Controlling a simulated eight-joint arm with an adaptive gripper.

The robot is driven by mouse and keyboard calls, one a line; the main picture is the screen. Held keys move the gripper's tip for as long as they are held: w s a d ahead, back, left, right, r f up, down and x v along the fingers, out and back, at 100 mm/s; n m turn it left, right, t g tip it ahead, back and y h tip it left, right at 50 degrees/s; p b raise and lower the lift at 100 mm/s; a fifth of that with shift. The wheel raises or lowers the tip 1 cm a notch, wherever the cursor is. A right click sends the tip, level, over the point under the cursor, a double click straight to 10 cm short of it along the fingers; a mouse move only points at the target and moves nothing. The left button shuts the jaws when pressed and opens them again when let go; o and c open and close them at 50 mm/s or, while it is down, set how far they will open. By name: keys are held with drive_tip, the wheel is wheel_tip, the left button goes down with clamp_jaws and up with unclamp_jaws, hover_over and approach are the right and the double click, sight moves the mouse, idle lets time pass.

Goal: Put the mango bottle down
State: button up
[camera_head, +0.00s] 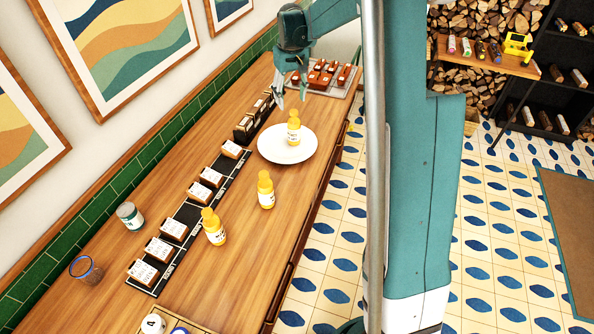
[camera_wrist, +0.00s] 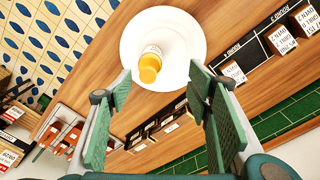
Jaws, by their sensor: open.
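A yellow bottle (camera_head: 293,128) with a white label stands upright on a round white plate (camera_head: 270,151). It also shows in the wrist view (camera_wrist: 150,66), seen from above, on the plate (camera_wrist: 186,24). Two similar yellow bottles stand on the wooden counter: one in the middle (camera_head: 265,190), one nearer (camera_head: 214,228) beside the black strip. Their labels are too small to read, so I cannot tell which is mango. My gripper (camera_head: 291,94) is open and empty, above and beyond the plate. In the wrist view its fingers (camera_wrist: 160,84) are spread, with the plate bottle ahead of them.
A black strip (camera_head: 188,213) with several labelled boxes runs along the counter's left. A tin (camera_head: 130,215) and a glass (camera_head: 86,269) stand near the wall. A tray of reddish-brown items (camera_head: 332,82) is at the far end. Counter around the middle bottle is clear.

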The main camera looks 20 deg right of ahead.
drive_tip(key=s+a+r+t, duration=0.2)
drive_tip(key=s+a+r, duration=0.45)
drive_tip(key=s, duration=0.35)
drive_tip(key=s+a+r+t, duration=0.1)
drive_tip(key=s+a+r, duration=0.5)
drive_tip(key=s, duration=0.5)
drive_tip(key=s+a+f+t, duration=0.1)
drive_tip(key=s+a, duration=0.1)
drive_tip(key=s, duration=0.9)
drive_tip(key=s+a+f+t, duration=0.2)
drive_tip(key=s+a, duration=0.1)
drive_tip(key=s, duration=0.9)
drive_tip(key=shift+a+t, duration=0.3)
drive_tip(key=shift+a, duration=0.05)
drive_tip(key=shift+c, duration=0.7)
drive_tip(key=shift+c, duration=0.9)
drive_tip(key=shift+f, duration=0.1)
